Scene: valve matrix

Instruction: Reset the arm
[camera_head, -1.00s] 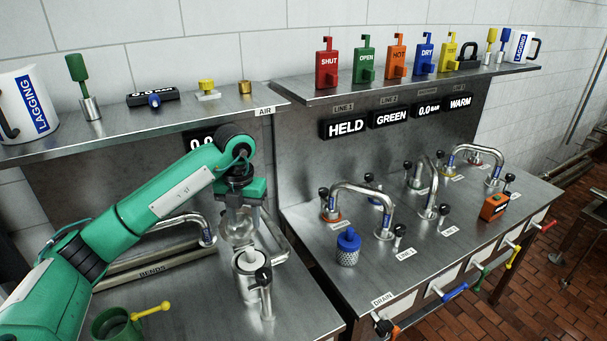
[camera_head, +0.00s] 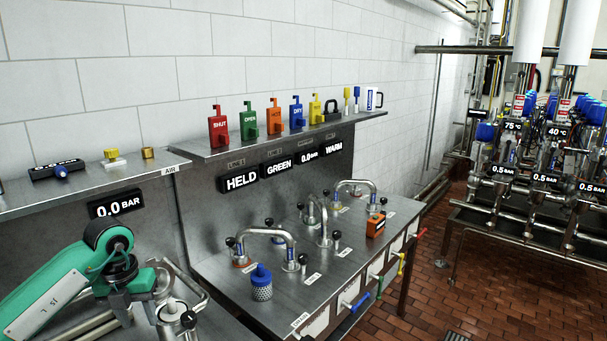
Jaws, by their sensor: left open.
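My left arm (camera_head: 62,288) is green and comes in from the lower left in the head view. Its left gripper (camera_head: 150,296) hangs below the wrist over the left bench, beside a steel pipe fitting with a black knob (camera_head: 188,320). The jaws are open. The fingertips are small and partly hidden by the wrist, and I cannot tell whether they touch the fitting. My right gripper is not in view.
A steel valve bench (camera_head: 268,318) stands to the right with bent pipes, black knobs and a blue-capped strainer (camera_head: 262,284). A shelf (camera_head: 290,138) above holds coloured tags. Brick floor (camera_head: 470,300) is open at the right, before a pipe rack (camera_head: 540,225).

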